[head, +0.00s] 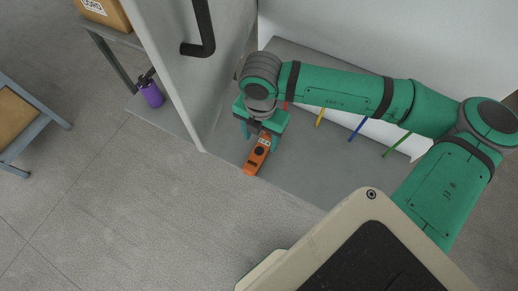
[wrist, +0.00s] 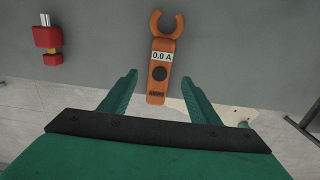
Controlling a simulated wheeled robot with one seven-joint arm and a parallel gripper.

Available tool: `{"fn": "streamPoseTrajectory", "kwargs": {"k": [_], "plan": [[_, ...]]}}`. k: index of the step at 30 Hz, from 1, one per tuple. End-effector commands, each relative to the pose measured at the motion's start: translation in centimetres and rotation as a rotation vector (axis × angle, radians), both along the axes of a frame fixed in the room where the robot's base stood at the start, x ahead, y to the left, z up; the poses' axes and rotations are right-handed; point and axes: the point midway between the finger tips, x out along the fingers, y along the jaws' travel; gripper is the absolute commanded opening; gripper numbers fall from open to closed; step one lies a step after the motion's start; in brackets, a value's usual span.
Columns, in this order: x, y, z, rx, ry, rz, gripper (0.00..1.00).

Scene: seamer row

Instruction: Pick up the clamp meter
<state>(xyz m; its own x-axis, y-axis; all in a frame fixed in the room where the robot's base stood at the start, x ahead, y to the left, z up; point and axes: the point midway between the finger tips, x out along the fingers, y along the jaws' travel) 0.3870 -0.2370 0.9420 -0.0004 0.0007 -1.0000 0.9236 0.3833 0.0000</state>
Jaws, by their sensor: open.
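The orange clamp meter (head: 257,157) lies on a grey surface near its front edge in the head view. In the wrist view the clamp meter (wrist: 160,73) shows its open-looking curved jaw at the top, a white label reading "0.0 A" and a dark round dial. My gripper (head: 260,128) is over the jaw end of the meter in the head view and hides part of it. In the wrist view my gripper (wrist: 160,85) is open, with one finger on each side of the meter's lower body. I see no clear contact between fingers and meter.
A red object (wrist: 48,40) lies left of the meter in the wrist view. A white panel with a black handle (head: 200,30) stands left of the grey surface (head: 300,178). Several coloured rods (head: 358,128) are behind my arm. A purple bottle (head: 151,93) stands further left.

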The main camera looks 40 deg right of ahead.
Motion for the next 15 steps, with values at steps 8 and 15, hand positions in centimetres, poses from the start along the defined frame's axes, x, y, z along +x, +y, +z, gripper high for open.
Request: {"fn": "streamPoseTrajectory", "kwargs": {"k": [8,15], "plan": [[0.0,0.1,-2.0,0.001,-0.001,0.0,0.56],[-0.1,0.3,-5.3,0.002,0.001,-0.001,0.56]]}}
